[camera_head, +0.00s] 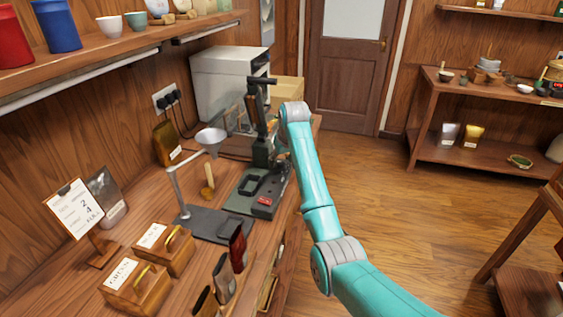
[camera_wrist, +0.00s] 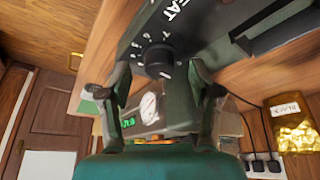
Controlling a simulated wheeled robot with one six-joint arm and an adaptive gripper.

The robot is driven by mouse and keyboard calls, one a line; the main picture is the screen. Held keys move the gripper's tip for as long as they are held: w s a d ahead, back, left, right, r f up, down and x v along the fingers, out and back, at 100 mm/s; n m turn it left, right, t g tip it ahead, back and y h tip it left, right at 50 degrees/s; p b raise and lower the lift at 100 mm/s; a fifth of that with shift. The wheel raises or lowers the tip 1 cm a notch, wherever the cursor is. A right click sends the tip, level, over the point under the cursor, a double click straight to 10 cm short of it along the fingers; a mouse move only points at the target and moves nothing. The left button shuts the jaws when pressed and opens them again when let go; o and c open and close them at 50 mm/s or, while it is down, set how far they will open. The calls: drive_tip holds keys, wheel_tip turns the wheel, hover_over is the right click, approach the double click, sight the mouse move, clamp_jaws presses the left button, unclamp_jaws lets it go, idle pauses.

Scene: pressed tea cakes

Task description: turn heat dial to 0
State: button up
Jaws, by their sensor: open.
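The heat dial (camera_wrist: 158,60) is a round black knob with a pale mark, on the dark face of the machine. White numbers ring it, and part of the word HEAT shows above. The number at its pointer is too small to read surely. My gripper (camera_wrist: 158,70) is open, with one finger on each side of the dial; I cannot tell whether they touch it. In the head view, the dark green press (camera_head: 262,152) stands on the counter, with my arm's end at its right side. The dial and fingertips are hidden there.
A metal funnel stand (camera_head: 181,190), wooden boxes (camera_head: 138,287) and a sign card (camera_head: 75,208) stand on the counter. A white cabinet (camera_head: 225,80) is behind the press. A shelf (camera_head: 150,38) hangs above. The floor (camera_head: 400,200) to the right is clear.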

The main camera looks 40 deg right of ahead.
drive_tip(key=shift+w+f, duration=0.15)
drive_tip(key=shift+f, duration=0.3)
drive_tip(key=c, duration=1.1)
drive_tip(key=shift+d+n+y, duration=0.1)
drive_tip(key=shift+n+y, duration=0.2)
drive_tip(key=shift+n, duration=0.5)
drive_tip(key=shift+c, duration=0.2)
drive_tip(key=o, duration=1.1)
drive_tip(key=shift+o, duration=0.2)
